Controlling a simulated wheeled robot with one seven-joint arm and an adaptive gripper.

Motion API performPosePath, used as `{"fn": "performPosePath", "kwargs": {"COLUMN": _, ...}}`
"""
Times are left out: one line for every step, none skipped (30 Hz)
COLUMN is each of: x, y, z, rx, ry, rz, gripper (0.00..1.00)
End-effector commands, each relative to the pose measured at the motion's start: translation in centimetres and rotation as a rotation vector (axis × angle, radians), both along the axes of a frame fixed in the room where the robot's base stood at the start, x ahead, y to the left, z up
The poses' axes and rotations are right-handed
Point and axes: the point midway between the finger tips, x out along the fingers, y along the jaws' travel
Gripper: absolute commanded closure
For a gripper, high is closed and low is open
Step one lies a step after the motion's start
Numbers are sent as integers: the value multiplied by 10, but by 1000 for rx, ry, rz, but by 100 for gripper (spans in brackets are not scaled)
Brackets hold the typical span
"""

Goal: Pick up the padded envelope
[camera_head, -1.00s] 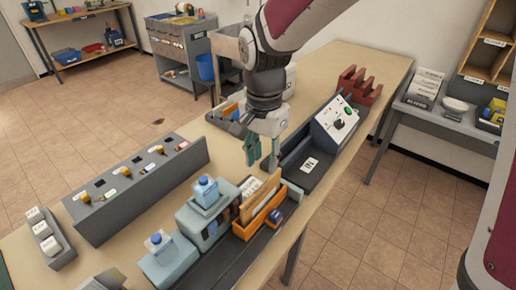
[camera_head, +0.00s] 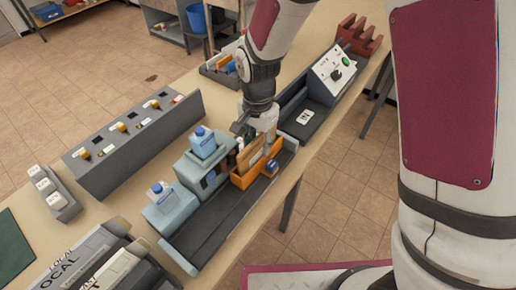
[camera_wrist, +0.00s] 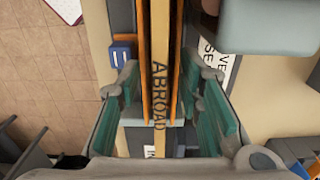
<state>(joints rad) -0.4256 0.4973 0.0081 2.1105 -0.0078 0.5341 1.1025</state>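The padded envelope (camera_head: 249,158) is tan and stands upright in an orange holder (camera_head: 246,181) on the bench. In the wrist view the envelope (camera_wrist: 160,45) is a narrow tan edge lettered "ABROAD", with an orange wall (camera_wrist: 144,75) of the holder on each side. My gripper (camera_wrist: 160,92) is open, with one green finger pad on each side of the envelope and holder. Gaps show between the pads and the envelope. In the head view my gripper (camera_head: 257,131) is over the holder's far end, and its fingertips are partly hidden.
Pale blue machines with blue bottles (camera_head: 203,143) stand close left of the holder. A small blue block (camera_head: 271,168) is on its right side. A grey tray with a control box (camera_head: 335,75) lies beyond. A grey switch panel (camera_head: 130,140) stands further left.

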Motion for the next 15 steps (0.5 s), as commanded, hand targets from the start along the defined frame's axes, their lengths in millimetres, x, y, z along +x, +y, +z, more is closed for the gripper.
{"fn": "performPosePath", "kwargs": {"x": 0, "y": 0, "z": -3, "rx": -1, "ry": 1, "rz": 0, "gripper": 67}}
{"fn": "performPosePath", "kwargs": {"x": 0, "y": 0, "z": -3, "rx": 0, "ry": 0, "rz": 0, "gripper": 67}}
{"fn": "performPosePath", "kwargs": {"x": 0, "y": 0, "z": -4, "rx": 0, "ry": 0, "rz": 0, "gripper": 67}}
{"fn": "performPosePath", "kwargs": {"x": 0, "y": 0, "z": -4, "rx": 0, "ry": 0, "rz": 0, "gripper": 67}}
{"fn": "performPosePath", "kwargs": {"x": 0, "y": 0, "z": -4, "rx": 1, "ry": -1, "rz": 0, "gripper": 67}}
{"fn": "performPosePath", "kwargs": {"x": 0, "y": 0, "z": -4, "rx": 1, "ry": -1, "rz": 0, "gripper": 67}}
{"fn": "performPosePath", "kwargs": {"x": 0, "y": 0, "z": -4, "rx": 1, "ry": -1, "rz": 0, "gripper": 67}}
{"fn": "performPosePath", "kwargs": {"x": 0, "y": 0, "z": -4, "rx": 1, "ry": -1, "rz": 0, "gripper": 67}}
{"fn": "performPosePath", "kwargs": {"x": 0, "y": 0, "z": -4, "rx": 0, "ry": 0, "rz": 0, "gripper": 73}}
{"fn": "performPosePath", "kwargs": {"x": 0, "y": 0, "z": -4, "rx": 0, "ry": 0, "rz": 1, "gripper": 80}}
{"fn": "performPosePath", "kwargs": {"x": 0, "y": 0, "z": -4, "rx": 0, "ry": 0, "rz": 1, "gripper": 87}}
{"fn": "performPosePath", "kwargs": {"x": 0, "y": 0, "z": -4, "rx": 0, "ry": 0, "rz": 1, "gripper": 96}}
{"fn": "performPosePath", "kwargs": {"x": 0, "y": 0, "z": -3, "rx": 0, "ry": 0, "rz": 1, "gripper": 100}}
{"fn": "performPosePath", "kwargs": {"x": 0, "y": 0, "z": -3, "rx": 0, "ry": 0, "rz": 1, "gripper": 100}}
{"fn": "performPosePath", "kwargs": {"x": 0, "y": 0, "z": -3, "rx": 0, "ry": 0, "rz": 1, "gripper": 100}}
